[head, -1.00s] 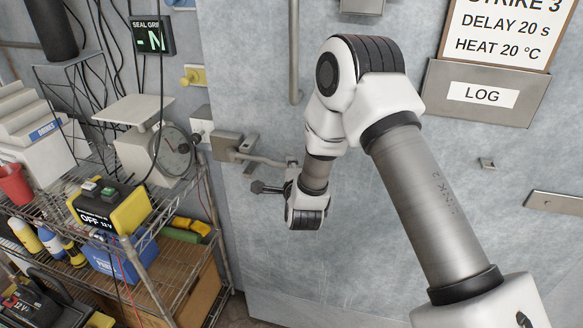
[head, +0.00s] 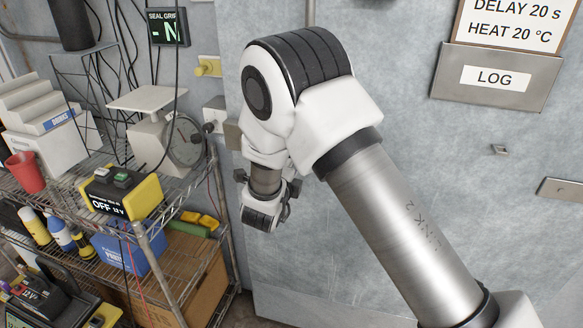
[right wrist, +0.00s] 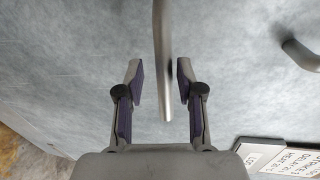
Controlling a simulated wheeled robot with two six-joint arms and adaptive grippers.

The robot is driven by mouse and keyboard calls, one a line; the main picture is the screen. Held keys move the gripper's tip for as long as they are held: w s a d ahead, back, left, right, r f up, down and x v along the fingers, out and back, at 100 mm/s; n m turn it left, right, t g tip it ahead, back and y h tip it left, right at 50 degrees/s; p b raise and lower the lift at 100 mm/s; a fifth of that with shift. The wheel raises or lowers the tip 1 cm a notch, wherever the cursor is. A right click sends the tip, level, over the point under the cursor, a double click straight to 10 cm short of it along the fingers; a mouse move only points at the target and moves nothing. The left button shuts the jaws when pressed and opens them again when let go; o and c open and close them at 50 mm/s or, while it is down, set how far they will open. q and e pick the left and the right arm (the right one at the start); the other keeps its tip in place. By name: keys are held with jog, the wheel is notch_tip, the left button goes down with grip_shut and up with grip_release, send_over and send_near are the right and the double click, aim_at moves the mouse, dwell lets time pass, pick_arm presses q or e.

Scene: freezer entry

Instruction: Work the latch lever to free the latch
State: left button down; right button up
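In the right wrist view the latch lever (right wrist: 163,60), a bare grey metal bar, comes down from the top edge and ends between the fingers of my right gripper (right wrist: 160,85). The gripper is open, with purple pads on both sides of the bar and a visible gap each side. In the head view my right arm covers the lever; only a grey part of the latch (head: 232,136) shows at its left. The right gripper's fingers are mostly hidden there. My left gripper is in neither view.
A pale grey freezer door (head: 420,190) fills the right side, with a LOG holder (head: 495,77). A wire shelf (head: 150,222) with a dial scale (head: 183,140) and a yellow-black box (head: 122,192) stands close at the left. A door handle's end (right wrist: 302,56) is right of the gripper.

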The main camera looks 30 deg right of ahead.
jog(key=shift+a, duration=0.1)
notch_tip(320, 180, up, 10)
dwell(0.5)
jog(key=shift+w, duration=0.1)
